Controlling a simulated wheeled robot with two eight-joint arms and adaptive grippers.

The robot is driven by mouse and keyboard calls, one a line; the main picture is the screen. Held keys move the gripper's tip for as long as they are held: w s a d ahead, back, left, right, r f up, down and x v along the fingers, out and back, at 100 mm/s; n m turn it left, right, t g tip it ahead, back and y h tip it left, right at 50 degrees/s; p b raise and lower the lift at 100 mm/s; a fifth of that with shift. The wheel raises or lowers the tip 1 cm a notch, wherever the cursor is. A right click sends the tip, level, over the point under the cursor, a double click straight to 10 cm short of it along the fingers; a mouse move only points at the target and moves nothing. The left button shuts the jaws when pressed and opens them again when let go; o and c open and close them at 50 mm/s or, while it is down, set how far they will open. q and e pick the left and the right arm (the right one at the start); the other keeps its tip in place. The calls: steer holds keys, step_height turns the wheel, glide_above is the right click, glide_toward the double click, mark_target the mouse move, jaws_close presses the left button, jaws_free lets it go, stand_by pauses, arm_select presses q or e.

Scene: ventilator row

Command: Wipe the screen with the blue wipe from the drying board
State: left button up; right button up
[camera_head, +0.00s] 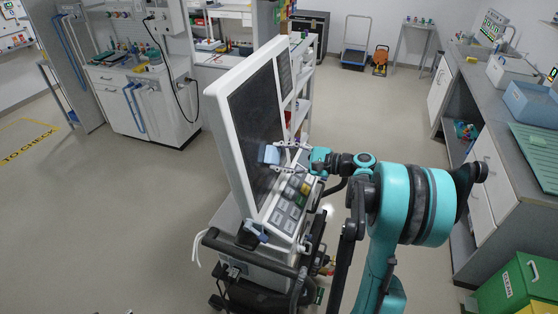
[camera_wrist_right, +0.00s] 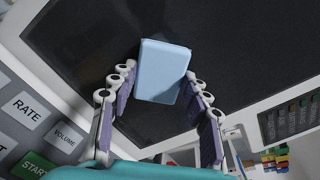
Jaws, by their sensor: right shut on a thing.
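The ventilator's dark screen (camera_head: 258,118) sits in a tilted white frame at the middle of the head view. It also fills the back of the right wrist view (camera_wrist_right: 90,45). My right gripper (camera_head: 277,155) is in front of the screen's lower part. It is shut on the blue wipe (camera_wrist_right: 163,70), a light blue block between its fingers. The wipe also shows in the head view (camera_head: 268,154), at or very near the screen; I cannot tell if it touches. The green drying board (camera_head: 540,150) lies on the right counter. My left gripper is not in view.
Below the screen is a keypad (camera_head: 290,200) with several buttons, above a cart handle (camera_head: 250,250). A blue bin (camera_head: 530,103) stands on the right counter, and a green box (camera_head: 515,285) on the floor. The floor at left is clear.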

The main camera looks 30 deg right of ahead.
mark_target(280, 150)
steer(key=shift+w+d+b, duration=0.35)
steer(key=shift+w+d, duration=0.9)
steer(key=shift+s+a, duration=0.1)
steer(key=s+a, duration=0.4)
steer(key=a, duration=0.1)
steer(key=shift+s+a, duration=0.25)
steer(key=shift+v, duration=2.95)
steer(key=shift+v, duration=1.5)
